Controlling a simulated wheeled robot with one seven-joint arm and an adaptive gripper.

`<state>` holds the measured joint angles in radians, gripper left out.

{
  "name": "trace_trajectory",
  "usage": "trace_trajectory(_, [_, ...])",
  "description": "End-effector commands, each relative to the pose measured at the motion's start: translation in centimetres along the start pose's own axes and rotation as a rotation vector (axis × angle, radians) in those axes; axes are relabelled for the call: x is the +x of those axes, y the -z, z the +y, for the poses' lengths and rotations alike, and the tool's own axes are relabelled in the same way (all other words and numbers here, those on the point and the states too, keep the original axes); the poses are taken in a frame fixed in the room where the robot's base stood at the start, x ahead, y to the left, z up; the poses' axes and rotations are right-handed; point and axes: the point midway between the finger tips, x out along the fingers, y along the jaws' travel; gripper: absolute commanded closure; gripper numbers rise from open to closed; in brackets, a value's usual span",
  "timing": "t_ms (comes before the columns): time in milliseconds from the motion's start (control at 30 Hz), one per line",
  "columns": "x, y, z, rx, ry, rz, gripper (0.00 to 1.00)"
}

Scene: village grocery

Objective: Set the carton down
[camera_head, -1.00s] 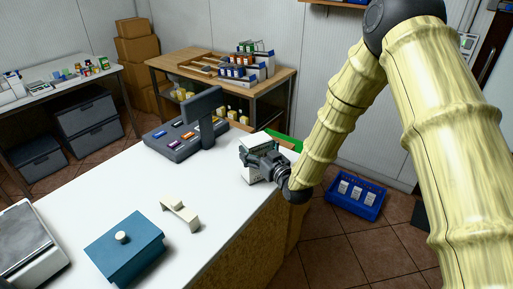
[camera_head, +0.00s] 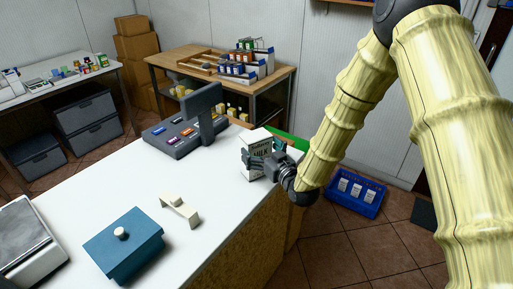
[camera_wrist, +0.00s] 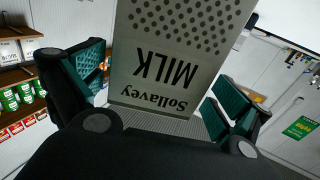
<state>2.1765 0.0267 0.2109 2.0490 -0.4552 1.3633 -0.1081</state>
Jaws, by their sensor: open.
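The milk carton (camera_head: 254,150) is white and grey with dark "MILK" lettering. It stands upright on the white counter (camera_head: 150,210), near its far right end. In the wrist view the carton (camera_wrist: 170,70) appears upside down, between the two teal-padded fingers. My gripper (camera_head: 264,160) is open around the carton, at its right side in the head view. In the wrist view my gripper (camera_wrist: 160,100) shows a gap on both sides of the carton.
A cream handle-shaped piece (camera_head: 180,209), a blue lidded box (camera_head: 124,250) and a scale (camera_head: 25,245) are on the near counter. A blue crate (camera_head: 356,196) sits on the floor at right.

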Motion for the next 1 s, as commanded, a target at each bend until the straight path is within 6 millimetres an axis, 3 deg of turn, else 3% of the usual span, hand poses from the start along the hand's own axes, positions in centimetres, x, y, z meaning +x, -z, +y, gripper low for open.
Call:
trace_trajectory(200, [-4.2,-0.4,0.1,0.001,-0.001,-0.001,0.00])
trace_trajectory(433, [-7.8,-0.3,0.0,0.000,0.000,-0.001,0.00])
trace_trajectory(600, [-9.1,-0.1,0.0,0.000,-0.001,0.000,0.00])
trace_trajectory(867, [-9.4,-0.1,0.0,0.000,0.000,-0.002,0.00])
trace_trajectory(967, [-9.9,-1.5,0.1,0.010,-0.009,-0.035,0.00])
trace_trajectory(1000, [-10.3,-2.8,0.1,0.020,-0.016,-0.068,0.00])
